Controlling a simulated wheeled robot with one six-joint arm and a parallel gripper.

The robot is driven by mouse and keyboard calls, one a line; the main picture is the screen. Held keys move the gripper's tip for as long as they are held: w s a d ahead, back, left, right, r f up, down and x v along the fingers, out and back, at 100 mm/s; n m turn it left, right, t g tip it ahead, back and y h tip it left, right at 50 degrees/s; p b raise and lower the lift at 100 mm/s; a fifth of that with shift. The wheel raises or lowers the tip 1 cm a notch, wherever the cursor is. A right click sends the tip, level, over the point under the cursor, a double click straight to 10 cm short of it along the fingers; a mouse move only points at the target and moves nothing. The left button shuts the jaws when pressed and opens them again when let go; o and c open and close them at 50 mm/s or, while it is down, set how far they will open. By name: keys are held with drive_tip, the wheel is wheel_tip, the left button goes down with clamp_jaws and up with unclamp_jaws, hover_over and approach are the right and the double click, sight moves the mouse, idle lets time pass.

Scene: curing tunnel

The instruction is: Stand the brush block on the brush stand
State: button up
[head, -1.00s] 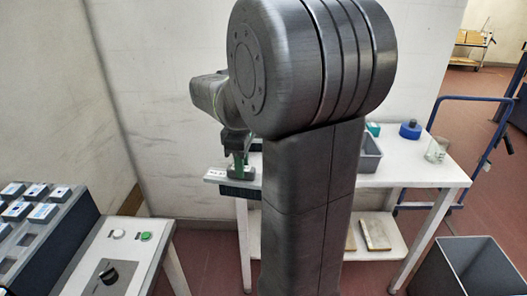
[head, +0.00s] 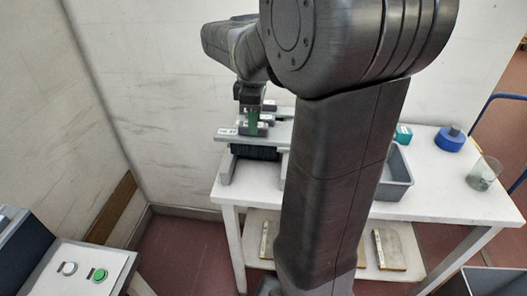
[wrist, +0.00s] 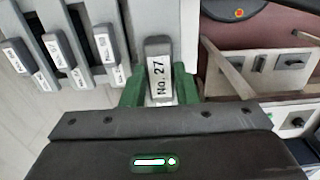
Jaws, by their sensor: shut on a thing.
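My gripper (head: 252,122) is shut on the grey handle of the brush block (head: 228,132), a grey bar with a white label and dark bristles below. In the wrist view, my green fingers (wrist: 160,92) hold a grey handle (wrist: 157,48) labelled "No. 27" between them. I cannot tell whether the block touches the stand. My arm hides part of the stand.
Several labelled grey handles (wrist: 106,48) lie left of the held one in the wrist view. A grey bin (head: 397,178), a blue round container (head: 450,140) and a glass beaker (head: 484,174) stand on the table's right. A control panel (head: 85,272) is at lower left.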

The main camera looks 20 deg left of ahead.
wheel_tip(320, 180, down, 10)
idle(0.5)
drive_tip(key=shift+f+b, duration=0.1)
drive_tip(key=shift+b, duration=0.2)
drive_tip(key=o, duration=1.1)
drive_tip(key=shift+c, duration=0.2)
wheel_tip(320, 180, up, 12)
drive_tip(key=shift+r+p, duration=0.2)
drive_tip(key=shift+p, duration=0.3)
